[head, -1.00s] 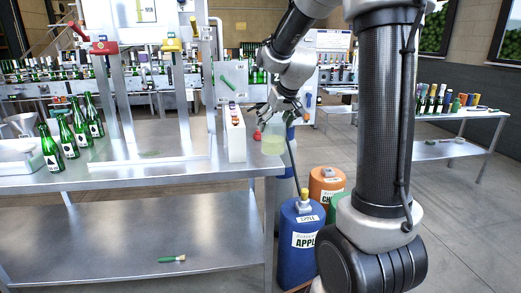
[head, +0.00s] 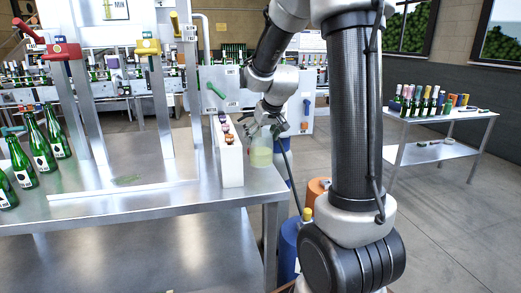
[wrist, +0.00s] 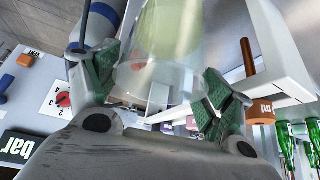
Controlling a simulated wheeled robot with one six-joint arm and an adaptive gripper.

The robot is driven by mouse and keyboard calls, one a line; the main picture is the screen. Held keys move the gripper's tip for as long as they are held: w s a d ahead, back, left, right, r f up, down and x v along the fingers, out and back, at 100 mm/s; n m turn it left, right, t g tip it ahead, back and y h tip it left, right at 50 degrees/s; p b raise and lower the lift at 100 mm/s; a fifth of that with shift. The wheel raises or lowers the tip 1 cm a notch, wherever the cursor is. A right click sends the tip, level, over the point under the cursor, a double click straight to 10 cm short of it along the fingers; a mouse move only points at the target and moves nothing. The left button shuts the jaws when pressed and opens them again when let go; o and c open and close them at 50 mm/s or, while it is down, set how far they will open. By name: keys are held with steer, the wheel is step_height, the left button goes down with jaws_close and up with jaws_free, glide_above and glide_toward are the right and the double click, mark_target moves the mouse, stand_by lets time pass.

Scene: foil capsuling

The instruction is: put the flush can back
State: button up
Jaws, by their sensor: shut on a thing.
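The flush can (head: 262,157) is a clear vessel with pale yellow-green liquid in its lower part. My gripper (head: 264,128) is shut on it, seen over the right end of the steel table (head: 200,200), just right of a narrow white box. The head view does not show clearly whether the can touches the table. In the wrist view the can (wrist: 165,45) sits between the green finger pads of my gripper (wrist: 155,80). The liquid shows at the top of that picture.
The white box (head: 231,165) holds several small coloured items close to the can. Green bottles (head: 38,150) stand at the table's left. A blue drum (head: 288,250) and an orange drum (head: 317,188) stand beyond the table's right edge. The table's middle is largely clear.

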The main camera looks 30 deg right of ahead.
mark_target(261, 146)
steer(key=shift+f, duration=2)
steer(key=shift+f, duration=0.15)
steer(key=o, duration=1.5)
steer(key=shift+r, duration=0.25)
steer(key=d+v, duration=0.1)
steer(key=v, duration=1.1)
steer(key=s+a+g, duration=0.1)
steer(key=s+a, duration=0.2)
steer(key=s, duration=0.9)
steer(key=s+a+n+g, duration=0.1)
steer(key=s+a, duration=0.3)
steer(key=s, duration=0.8)
steer(key=shift+s+a+y, duration=0.2)
steer(key=shift+s+y, duration=0.1)
